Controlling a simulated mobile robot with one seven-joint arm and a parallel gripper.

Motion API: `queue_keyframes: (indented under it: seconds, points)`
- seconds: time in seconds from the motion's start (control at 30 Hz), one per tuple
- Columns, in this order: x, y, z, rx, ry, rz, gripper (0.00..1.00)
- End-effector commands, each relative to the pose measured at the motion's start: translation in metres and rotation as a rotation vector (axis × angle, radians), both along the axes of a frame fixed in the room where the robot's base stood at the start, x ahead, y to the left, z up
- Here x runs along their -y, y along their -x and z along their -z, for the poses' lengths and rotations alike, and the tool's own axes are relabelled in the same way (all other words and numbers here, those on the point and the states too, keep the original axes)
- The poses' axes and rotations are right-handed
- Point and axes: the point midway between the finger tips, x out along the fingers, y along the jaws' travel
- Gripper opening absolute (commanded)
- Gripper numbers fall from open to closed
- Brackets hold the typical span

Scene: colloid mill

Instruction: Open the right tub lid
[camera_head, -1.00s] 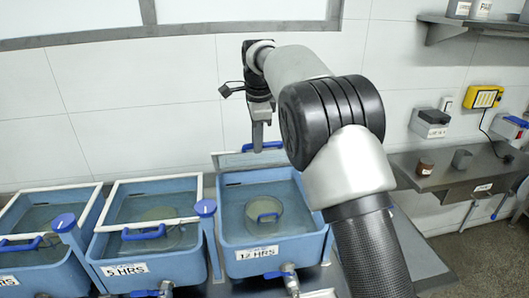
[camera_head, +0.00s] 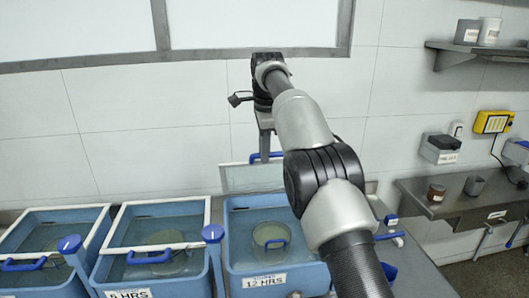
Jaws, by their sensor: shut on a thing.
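The right tub (camera_head: 236,262) is a blue basin labelled 12 HRS, with its top uncovered. Its clear lid (camera_head: 245,178) is raised and stands tilted up along the tub's back edge, near the wall. The lid's blue handle (camera_head: 275,155) is at its upper edge. My gripper (camera_head: 266,152) points down at this handle and is shut on it. The arm comes in from the lower right and hides the tub's right side and part of the lid. A round container (camera_head: 270,232) with a blue handle sits in the tub.
The middle tub (camera_head: 190,270), labelled 5 HRS, and the left tub (camera_head: 50,275) have white-framed lids lying shut. A metal shelf (camera_head: 425,205) with small cups is at the right. A wall shelf (camera_head: 470,52) hangs above it.

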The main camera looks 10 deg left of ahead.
Motion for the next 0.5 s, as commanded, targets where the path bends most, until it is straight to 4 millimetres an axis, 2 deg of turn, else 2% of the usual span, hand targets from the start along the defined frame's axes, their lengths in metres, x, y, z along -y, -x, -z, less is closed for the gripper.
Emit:
queue_keyframes:
  seconds: [0.03,0.3,0.33,0.4,0.43,0.5]
  points:
    - [0.0002,-0.0014,0.0104,-0.008,0.004,0.000,0.00]
    - [0.0006,-0.0011,0.0110,-0.010,0.005,0.000,0.00]
    - [0.0006,-0.0011,0.0111,-0.010,0.005,0.000,0.15]
    - [0.0006,-0.0010,0.0113,-0.011,0.006,0.000,0.27]
    - [0.0006,-0.0010,0.0107,-0.011,0.006,0.000,0.32]
    - [0.0006,-0.0008,0.0092,-0.009,0.005,0.000,0.33]
